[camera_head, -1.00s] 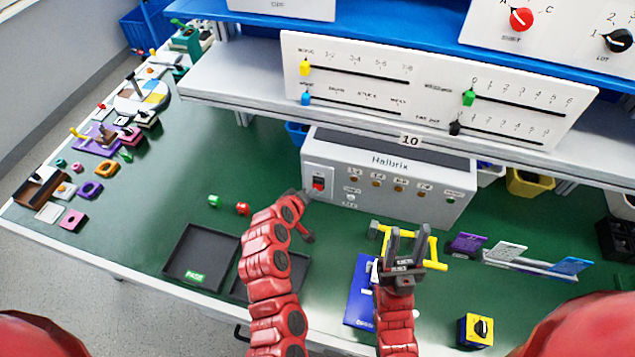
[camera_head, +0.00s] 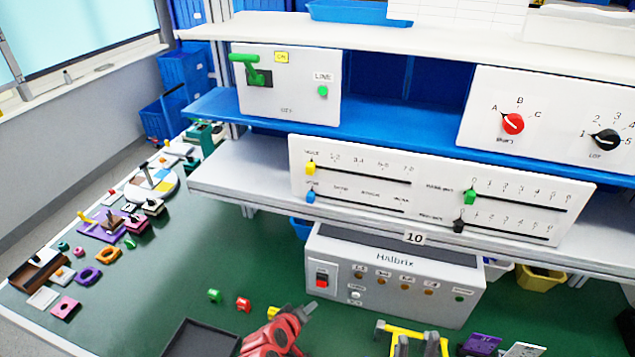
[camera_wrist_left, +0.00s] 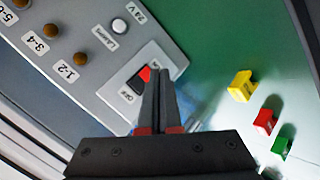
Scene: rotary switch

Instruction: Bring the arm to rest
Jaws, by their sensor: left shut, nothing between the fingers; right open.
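My left gripper (camera_head: 309,308) is at the lower middle of the head view, in front of the lower left of the grey Halbrix box (camera_head: 395,282). Its fingers are together and empty. In the left wrist view, the shut fingertips (camera_wrist_left: 159,76) overlap the red and black rocker switch (camera_wrist_left: 139,79). The switch also shows in the head view (camera_head: 321,280), above the gripper. I cannot tell whether they touch.
Green (camera_head: 214,296), red (camera_head: 243,304) and yellow (camera_head: 273,312) blocks lie left of the box. A dark tray (camera_head: 200,340) is at the bottom. A slider panel (camera_head: 440,190) hangs above the box. A red rotary knob (camera_head: 513,124) and a black one (camera_head: 606,140) are on the shelf.

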